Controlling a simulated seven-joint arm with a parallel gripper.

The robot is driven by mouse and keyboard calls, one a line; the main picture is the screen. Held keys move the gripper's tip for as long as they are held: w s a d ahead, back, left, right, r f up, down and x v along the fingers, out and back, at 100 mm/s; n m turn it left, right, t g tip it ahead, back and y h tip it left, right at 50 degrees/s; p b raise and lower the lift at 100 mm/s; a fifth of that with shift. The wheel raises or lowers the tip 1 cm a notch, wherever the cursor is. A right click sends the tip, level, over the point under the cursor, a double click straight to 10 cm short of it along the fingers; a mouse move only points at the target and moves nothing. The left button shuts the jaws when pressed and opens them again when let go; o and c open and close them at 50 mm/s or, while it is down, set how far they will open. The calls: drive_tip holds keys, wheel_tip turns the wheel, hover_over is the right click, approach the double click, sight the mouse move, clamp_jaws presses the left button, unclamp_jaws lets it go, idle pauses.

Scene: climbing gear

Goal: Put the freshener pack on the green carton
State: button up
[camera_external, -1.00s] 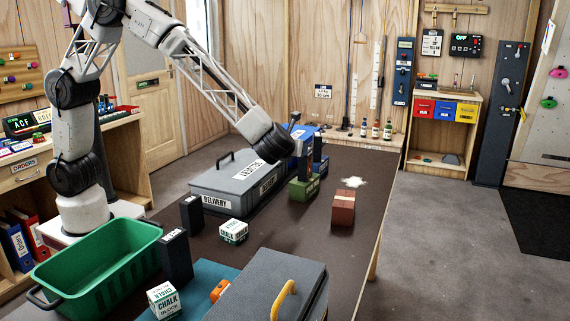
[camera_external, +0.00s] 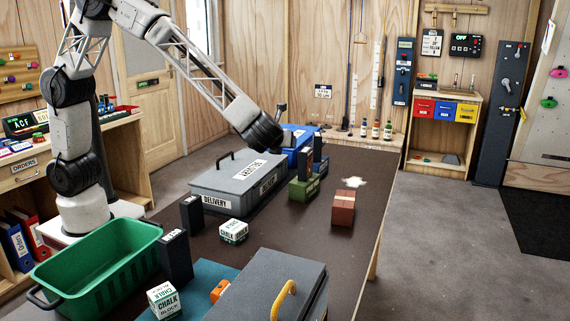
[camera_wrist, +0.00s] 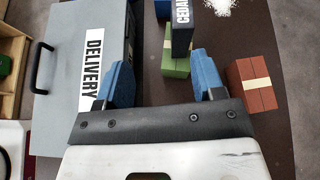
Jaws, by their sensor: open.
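A dark pack with a white label reading "CEDA" (camera_wrist: 182,28), which looks like the freshener pack, stands upright on the green carton (camera_wrist: 176,64) in the wrist view. In the external view the dark pack (camera_external: 304,164) shows above the green carton (camera_external: 304,190), apparently resting on its top. My gripper (camera_wrist: 162,78) is open, its two blue fingers spread wide with nothing held. In the wrist view the green carton shows beyond and between the fingers. In the external view my wrist hides the fingers, up and left of the pack.
A grey delivery case (camera_external: 238,187) lies left of the green carton. A red-brown carton (camera_external: 343,209) stands to its right. A blue carton with another dark pack (camera_external: 317,147) is behind. Chalk blocks, more dark packs and a green bin (camera_external: 92,272) are nearer. The right table edge is clear.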

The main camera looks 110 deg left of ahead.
drive_tip(key=s+d+r+n+h, duration=0.2)
drive_tip(key=s+d+r+n, duration=0.15)
drive_tip(key=s, duration=0.35)
drive_tip(key=s+d+r+n+h, duration=0.2)
drive_tip(key=s+d, duration=0.3)
drive_tip(key=s, duration=0.2)
drive_tip(key=s+d+r+n+h, duration=0.1)
drive_tip(key=s+d+r+n, duration=0.1)
drive_tip(key=s+d+r, duration=0.3)
drive_tip(key=s+d+f+n+t+h, duration=0.1)
drive_tip(key=s+d+n+h, duration=0.3)
drive_tip(key=s, duration=0.9)
drive_tip(key=s+d+n+t+h, duration=0.1)
drive_tip(key=s+d+n+h, duration=0.2)
drive_tip(key=s+d, duration=0.7)
drive_tip(key=s+n, duration=0.2)
drive_tip(key=s, duration=0.1)
drive_tip(key=shift+s+d+f+t+h, duration=0.35)
drive_tip(key=shift+f+t+h, duration=0.05)
